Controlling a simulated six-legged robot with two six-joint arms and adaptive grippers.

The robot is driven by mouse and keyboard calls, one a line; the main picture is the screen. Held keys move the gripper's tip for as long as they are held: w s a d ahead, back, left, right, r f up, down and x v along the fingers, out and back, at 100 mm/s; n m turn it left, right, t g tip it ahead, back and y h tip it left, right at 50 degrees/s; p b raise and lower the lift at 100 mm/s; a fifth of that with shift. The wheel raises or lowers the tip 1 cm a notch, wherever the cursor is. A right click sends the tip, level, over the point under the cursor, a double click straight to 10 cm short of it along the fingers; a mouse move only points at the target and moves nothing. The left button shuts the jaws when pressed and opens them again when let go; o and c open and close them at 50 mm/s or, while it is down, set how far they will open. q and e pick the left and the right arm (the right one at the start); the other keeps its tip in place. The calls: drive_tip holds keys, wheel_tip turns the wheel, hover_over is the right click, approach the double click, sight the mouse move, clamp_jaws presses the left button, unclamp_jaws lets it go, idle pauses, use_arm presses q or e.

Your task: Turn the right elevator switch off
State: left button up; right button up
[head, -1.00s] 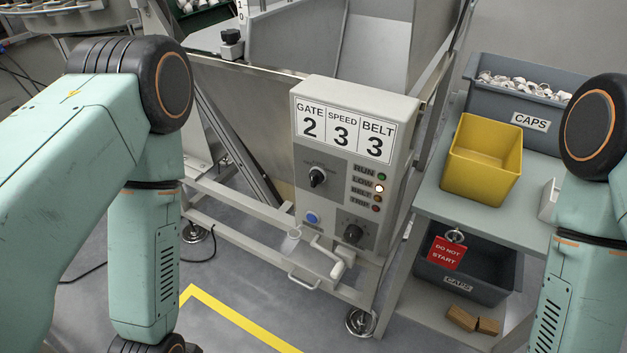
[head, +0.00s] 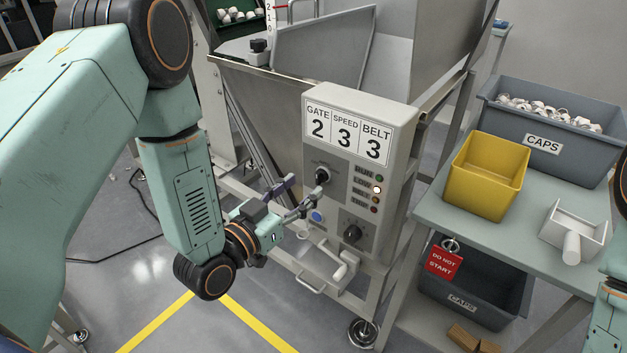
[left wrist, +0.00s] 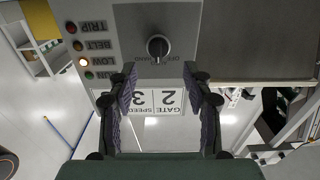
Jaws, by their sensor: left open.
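A grey control box (head: 397,119) on the hopper frame carries a black rotary switch (head: 322,176) with small lettering around it. In the left wrist view, upside down, that switch (left wrist: 158,47) stands beyond the fingers, with a pale pointer line and partly legible OFF and HAND marks. My left gripper (head: 304,187) is open and empty just in front of the switch, its fingers apart and not visibly touching it. The left wrist view shows both fingers (left wrist: 160,76) spread. A second black knob (head: 352,233) sits lower on the box. My right gripper is out of view.
The LOW lamp (head: 376,189) is lit. A blue button (head: 317,216) and a crank tray (head: 322,270) lie below the switch.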

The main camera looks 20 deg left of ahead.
sight(317, 177)
use_arm(q)
drive_tip(key=x, duration=0.4)
drive_tip(key=shift+s+d+b, duration=0.1)
drive_tip(key=shift+d+b, duration=0.1)
drive_tip(key=shift+b, duration=0.1)
drive_tip(key=shift+w+a, duration=0.1)
drive_tip(key=shift+w, duration=0.55)
drive_tip(key=shift+s, duration=0.1)
drive_tip(key=shift+d, duration=0.2)
drive_tip(key=shift+c, duration=0.5)
drive_tip(key=shift+a, duration=0.1)
drive_tip(key=c, duration=0.5)
clamp_jaws()
